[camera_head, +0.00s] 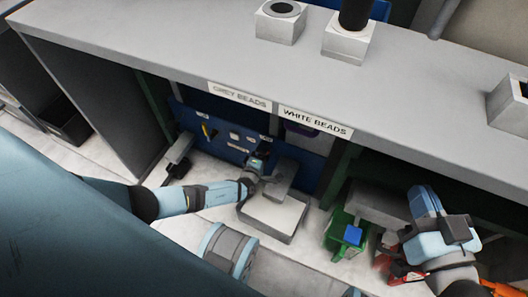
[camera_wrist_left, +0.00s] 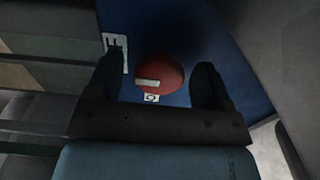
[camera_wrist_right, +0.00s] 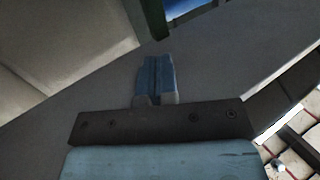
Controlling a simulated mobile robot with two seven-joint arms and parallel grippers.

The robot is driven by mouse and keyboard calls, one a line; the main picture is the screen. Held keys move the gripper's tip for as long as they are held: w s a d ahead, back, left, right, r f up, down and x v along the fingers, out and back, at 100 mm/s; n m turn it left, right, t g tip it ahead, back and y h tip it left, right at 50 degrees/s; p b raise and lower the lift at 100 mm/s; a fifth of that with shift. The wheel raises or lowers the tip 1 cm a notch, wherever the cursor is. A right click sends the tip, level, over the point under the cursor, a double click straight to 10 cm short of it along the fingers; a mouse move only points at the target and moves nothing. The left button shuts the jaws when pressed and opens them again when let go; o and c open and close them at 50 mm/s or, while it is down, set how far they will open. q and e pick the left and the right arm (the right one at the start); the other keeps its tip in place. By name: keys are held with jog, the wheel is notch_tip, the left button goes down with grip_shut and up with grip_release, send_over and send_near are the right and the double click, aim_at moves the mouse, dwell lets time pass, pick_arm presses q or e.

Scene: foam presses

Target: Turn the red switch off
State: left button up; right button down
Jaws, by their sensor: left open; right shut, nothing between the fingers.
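The red switch (camera_wrist_left: 160,75) is a round red knob on a blue panel (camera_wrist_left: 225,40), with a pale bar on its face lying roughly level in the left wrist view. A small white label (camera_wrist_left: 151,98) reading like a 0 sits just below it, and another white label (camera_wrist_left: 116,45) is at its upper left. My left gripper (camera_wrist_left: 158,82) is open, its two dark fingers on either side of the knob; I cannot tell whether they touch it. In the head view my left gripper (camera_head: 258,163) is at the blue panel, hiding the knob. My right gripper (camera_wrist_right: 155,65) is shut and empty.
A grey counter (camera_head: 180,55) with grey beads and white beads labels overhangs the panel. A grey block with a pale top (camera_head: 272,215) stands below my left gripper. A green container (camera_head: 340,232) and a grey box are near my right arm.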

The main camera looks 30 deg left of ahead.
pick_arm(q)
jog(key=s+p, duration=0.4)
jog(key=s, duration=0.9)
jog(key=shift+s+d+p, duration=0.35)
jog(key=shift+d+p, duration=0.05)
pick_arm(e)
jog(key=shift+s+a+r+m, duration=0.1)
jog(key=shift+s+r+m, duration=0.15)
jog(key=shift+r, duration=0.3)
jog(key=shift+s+a+r+m, duration=0.1)
jog(key=shift+s+r+m, duration=0.05)
jog(key=shift+r+m, duration=0.3)
jog(key=shift+s+a+r+m, duration=0.1)
jog(key=shift+s+r+m, duration=0.1)
jog(key=shift+r, duration=0.4)
pick_arm(q)
jog(key=shift+r, duration=0.1)
pick_arm(e)
jog(key=shift+r, duration=0.1)
